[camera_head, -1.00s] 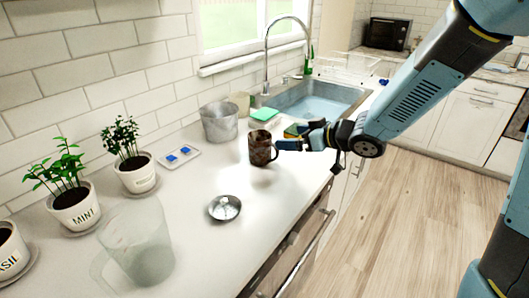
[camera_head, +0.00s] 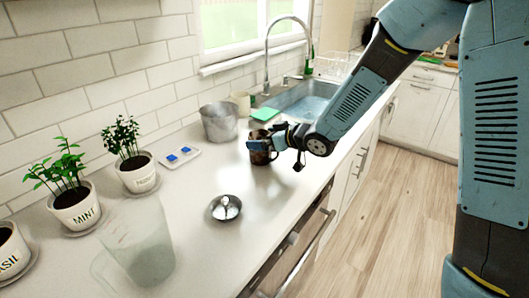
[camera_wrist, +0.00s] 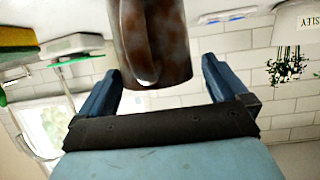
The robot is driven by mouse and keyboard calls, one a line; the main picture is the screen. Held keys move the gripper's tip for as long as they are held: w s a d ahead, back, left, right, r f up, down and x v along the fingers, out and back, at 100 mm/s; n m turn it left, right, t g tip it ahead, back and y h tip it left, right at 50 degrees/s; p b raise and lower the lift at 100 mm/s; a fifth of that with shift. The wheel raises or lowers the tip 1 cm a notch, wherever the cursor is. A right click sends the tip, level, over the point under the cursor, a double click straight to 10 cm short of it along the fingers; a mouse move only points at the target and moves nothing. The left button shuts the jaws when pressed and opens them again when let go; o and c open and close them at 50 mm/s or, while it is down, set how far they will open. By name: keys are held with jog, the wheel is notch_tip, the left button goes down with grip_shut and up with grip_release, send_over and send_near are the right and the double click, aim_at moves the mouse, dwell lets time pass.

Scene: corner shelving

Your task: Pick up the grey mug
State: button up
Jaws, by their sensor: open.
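A mottled brown and dark grey mug (camera_head: 262,156) stands upright on the counter, to the right of the metal pot. My gripper (camera_head: 262,142) is at the mug, its fingers hiding part of the upper body in the head view. In the wrist view the mug (camera_wrist: 165,45) shows between the two spread fingers of my gripper (camera_wrist: 158,72), with its handle facing the camera. Gaps show on both sides of it, so the gripper is open.
A metal pot (camera_head: 219,124) stands close left of the mottled mug. A metal lid (camera_head: 226,207) lies in front. A clear jug (camera_head: 140,245) and potted herbs stand left. The counter between lid and mug is clear.

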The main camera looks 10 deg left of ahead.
jog(key=shift+x, duration=0.9)
jog(key=shift+d, duration=0.1)
jog(key=c, duration=1.1)
jog(key=shift+r, duration=0.15)
